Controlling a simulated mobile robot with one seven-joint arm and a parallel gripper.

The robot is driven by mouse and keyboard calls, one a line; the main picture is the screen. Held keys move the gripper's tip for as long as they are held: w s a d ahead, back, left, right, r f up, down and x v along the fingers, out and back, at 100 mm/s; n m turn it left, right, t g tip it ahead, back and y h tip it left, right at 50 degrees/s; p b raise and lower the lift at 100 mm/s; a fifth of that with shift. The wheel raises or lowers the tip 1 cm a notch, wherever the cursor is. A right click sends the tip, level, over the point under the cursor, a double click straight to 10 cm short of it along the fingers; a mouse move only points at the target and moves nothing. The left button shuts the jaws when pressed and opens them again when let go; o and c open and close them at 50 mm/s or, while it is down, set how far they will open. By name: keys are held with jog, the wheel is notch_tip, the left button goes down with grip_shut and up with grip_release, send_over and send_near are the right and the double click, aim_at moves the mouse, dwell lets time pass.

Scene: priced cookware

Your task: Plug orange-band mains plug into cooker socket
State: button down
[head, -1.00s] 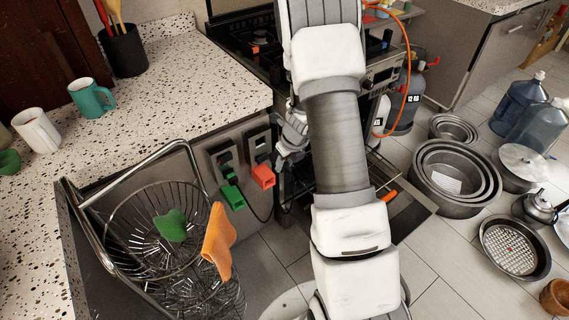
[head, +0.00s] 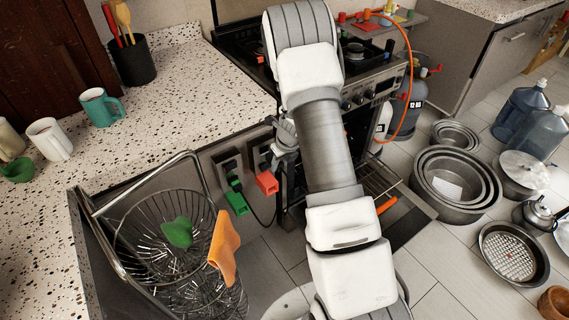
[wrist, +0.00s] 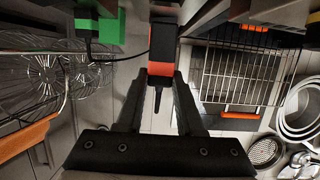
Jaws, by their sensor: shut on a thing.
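In the wrist view, my gripper (wrist: 160,80) is shut on the black mains plug (wrist: 163,43) with an orange band (wrist: 160,69); its dark cord end points back between the fingers. In the head view, my gripper (head: 286,138) is at the right-hand wall socket (head: 261,152) on the counter's side panel, beside the cooker (head: 365,85). A red-orange block (head: 266,183) is below that socket. The plug is hidden in the head view, and I cannot tell whether its pins are in the socket.
A left socket (head: 229,163) holds a black plug, with a green block (head: 237,203) below. A wire basket (head: 165,225) with an orange cloth (head: 224,245) stands left. The oven rack (wrist: 240,75) is close on the right. Pans (head: 455,180) cover the floor at right.

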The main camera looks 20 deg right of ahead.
aim_at(270, 154)
jog(key=shift+w+a+p, duration=0.15)
jog(key=shift+w+p, duration=0.25)
jog(key=shift+w, duration=0.35)
jog(key=shift+w+p, duration=0.1)
jog(key=shift+p, duration=0.35)
dwell(1.4)
jog(key=shift+w, duration=0.1)
jog(key=shift+w+a+p, duration=0.1)
jog(key=shift+w+p, duration=0.2)
jog(key=shift+w, duration=0.05)
jog(key=shift+w+a+p, duration=0.15)
jog(key=shift+w+p, duration=0.4)
jog(key=shift+w, duration=0.2)
jog(key=shift+w+a+p, duration=0.15)
jog(key=shift+w+p, duration=0.4)
jog(key=shift+w, duration=0.2)
jog(key=shift+c, duration=2.3)
grip_release()
jog(key=shift+r, duration=0.1)
